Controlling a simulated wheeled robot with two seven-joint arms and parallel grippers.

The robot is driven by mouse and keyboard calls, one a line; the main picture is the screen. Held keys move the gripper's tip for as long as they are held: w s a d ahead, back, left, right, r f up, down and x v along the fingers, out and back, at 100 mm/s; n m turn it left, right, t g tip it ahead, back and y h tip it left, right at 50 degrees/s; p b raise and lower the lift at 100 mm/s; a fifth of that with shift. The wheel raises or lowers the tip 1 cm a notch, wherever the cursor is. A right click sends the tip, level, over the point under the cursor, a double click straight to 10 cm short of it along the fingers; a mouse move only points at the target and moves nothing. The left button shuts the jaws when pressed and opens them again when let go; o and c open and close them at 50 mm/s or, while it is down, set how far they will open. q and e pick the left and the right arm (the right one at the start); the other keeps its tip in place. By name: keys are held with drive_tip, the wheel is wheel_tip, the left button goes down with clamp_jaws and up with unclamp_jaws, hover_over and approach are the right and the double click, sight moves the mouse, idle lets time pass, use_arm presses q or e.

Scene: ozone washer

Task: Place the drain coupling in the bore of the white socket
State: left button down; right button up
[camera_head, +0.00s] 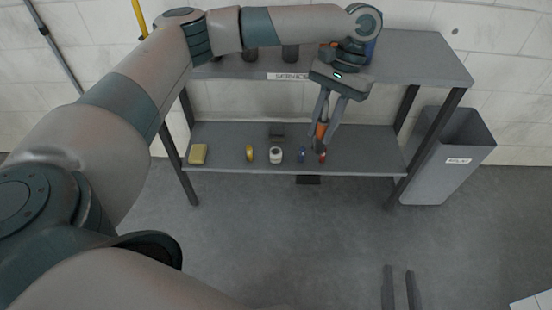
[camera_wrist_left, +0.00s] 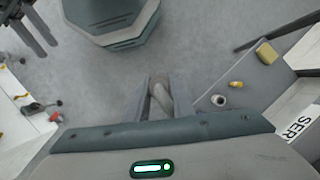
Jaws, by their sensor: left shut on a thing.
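The white socket (camera_head: 276,155) stands on the lower shelf, near its middle. In the left wrist view the socket (camera_wrist_left: 218,100) shows its dark round bore facing up, to the right of my fingers. My left gripper (camera_head: 320,141) is over the right part of the lower shelf, right of the socket and apart from it. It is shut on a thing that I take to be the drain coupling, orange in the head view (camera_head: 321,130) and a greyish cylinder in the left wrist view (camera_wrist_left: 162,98). My right gripper (camera_head: 400,288) is low at the right, its fingers apart with nothing visible between them.
The lower shelf (camera_head: 225,136) also holds a yellow sponge (camera_head: 198,154), a yellow fitting (camera_head: 249,153), a blue part (camera_head: 302,154) and a red part (camera_head: 322,156). The upper shelf (camera_head: 420,62) overhangs behind. A grey bin (camera_head: 425,165) stands at the right.

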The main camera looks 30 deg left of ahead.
use_arm(q)
drive_tip(key=w+a+f+m+t+y, duration=0.1)
drive_tip(key=a+f+m+t, duration=0.2)
drive_tip(key=f+m, duration=0.9)
drive_tip(key=a+f+m+t+y, duration=0.2)
drive_tip(key=a+f+m+t, duration=0.2)
drive_tip(key=f+m, duration=0.8)
drive_tip(key=shift+w+a+f+m, duration=0.4)
drive_tip(key=shift+a+m, duration=0.1)
drive_tip(key=shift+a, duration=0.1)
use_arm(e)
drive_tip(key=shift+a+r+t, duration=0.15)
drive_tip(key=shift+r+t, duration=0.15)
drive_tip(key=shift+r, duration=0.15)
